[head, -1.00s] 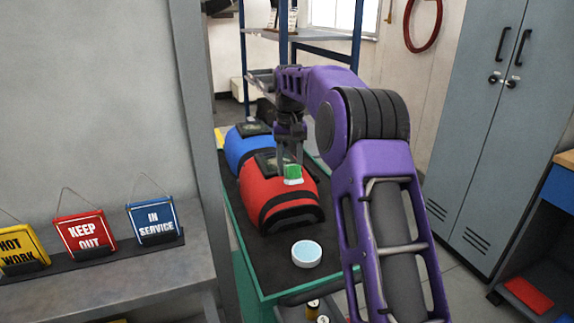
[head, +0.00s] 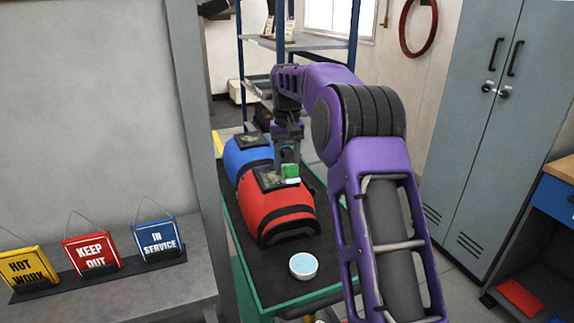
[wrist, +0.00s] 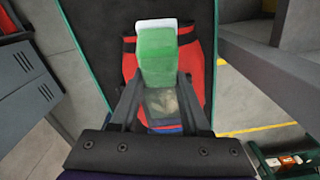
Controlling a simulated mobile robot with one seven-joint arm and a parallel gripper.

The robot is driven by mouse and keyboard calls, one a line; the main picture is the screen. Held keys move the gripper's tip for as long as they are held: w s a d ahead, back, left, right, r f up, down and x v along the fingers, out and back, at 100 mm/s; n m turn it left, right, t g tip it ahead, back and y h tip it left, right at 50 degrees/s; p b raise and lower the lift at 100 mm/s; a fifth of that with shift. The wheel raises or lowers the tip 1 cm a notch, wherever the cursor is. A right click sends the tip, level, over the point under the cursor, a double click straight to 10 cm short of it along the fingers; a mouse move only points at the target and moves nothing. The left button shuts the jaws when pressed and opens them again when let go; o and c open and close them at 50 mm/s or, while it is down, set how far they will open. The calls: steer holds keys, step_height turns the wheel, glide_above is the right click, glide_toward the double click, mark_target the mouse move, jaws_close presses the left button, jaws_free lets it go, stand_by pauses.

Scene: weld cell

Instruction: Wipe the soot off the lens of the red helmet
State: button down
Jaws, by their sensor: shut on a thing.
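The red helmet (head: 275,212) lies on the dark-topped cart with its lens (head: 268,179) facing up. It also shows in the wrist view (wrist: 196,62). The lens shows between my fingers in the wrist view (wrist: 163,103), with a dull, brownish smudged surface. My gripper (head: 286,160) is shut on a green sponge (head: 290,171) with a white layer, which also shows in the wrist view (wrist: 157,62). The sponge is over or beside the lens's right edge in the head view; I cannot tell whether it touches. The sponge hides part of the helmet.
A blue helmet (head: 240,156) lies just behind the red one. A white bowl of pale blue liquid (head: 303,266) stands at the cart's near end. The cart (head: 262,308) has a green rim. Grey lockers (head: 468,130) stand right; a sign shelf (head: 180,270) stands left.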

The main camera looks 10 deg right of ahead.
steer(key=shift+r, duration=0.4)
step_height(320, 180, up, 3)
steer(key=p, duration=0.4)
steer(key=shift+f, duration=0.15)
steer(key=shift+w, duration=0.1)
